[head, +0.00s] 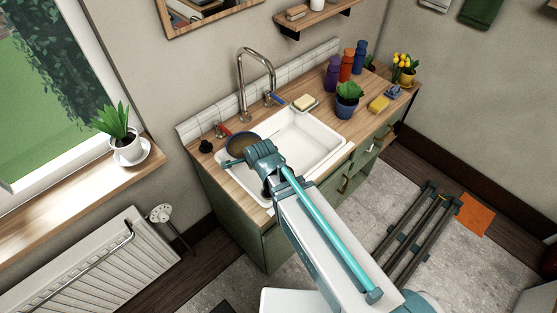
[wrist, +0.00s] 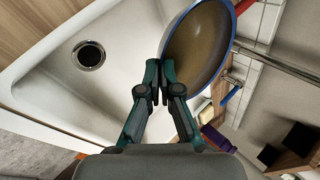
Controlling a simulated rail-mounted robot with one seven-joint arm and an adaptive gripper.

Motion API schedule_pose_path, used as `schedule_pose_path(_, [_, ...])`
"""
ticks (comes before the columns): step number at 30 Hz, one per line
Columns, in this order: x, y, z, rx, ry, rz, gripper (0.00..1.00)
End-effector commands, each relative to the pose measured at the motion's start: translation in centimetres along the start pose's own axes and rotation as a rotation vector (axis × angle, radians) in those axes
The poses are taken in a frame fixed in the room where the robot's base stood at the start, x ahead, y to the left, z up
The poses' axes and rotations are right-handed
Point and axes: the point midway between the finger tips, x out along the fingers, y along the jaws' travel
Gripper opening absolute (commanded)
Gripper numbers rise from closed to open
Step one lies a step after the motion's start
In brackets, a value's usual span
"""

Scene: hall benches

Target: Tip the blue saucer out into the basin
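The blue saucer (head: 243,143) is by the left rim of the white basin (head: 318,133), in front of the tap. Its inside is brown; I cannot tell whether that is liquid or loose matter. In the wrist view the saucer (wrist: 208,40) shows its blue rim and brown inside at the top, with the basin (wrist: 120,75) and its dark drain to the left. My gripper (wrist: 160,66) has its fingertips together at the saucer's near edge, pinching the rim. In the head view my gripper (head: 233,162) is at the saucer's front-left side.
A chrome tap (head: 256,70) rises behind the basin, with red and blue handles. A small black object (head: 206,146) lies left of the saucer.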

Motion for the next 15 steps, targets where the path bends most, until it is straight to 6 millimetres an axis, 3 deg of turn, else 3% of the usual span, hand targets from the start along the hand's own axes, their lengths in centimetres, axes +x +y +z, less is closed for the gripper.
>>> schedule_pose_path(15, [0.2, 0.19, -1.03, 0.005, -0.007, -0.002, 0.0])
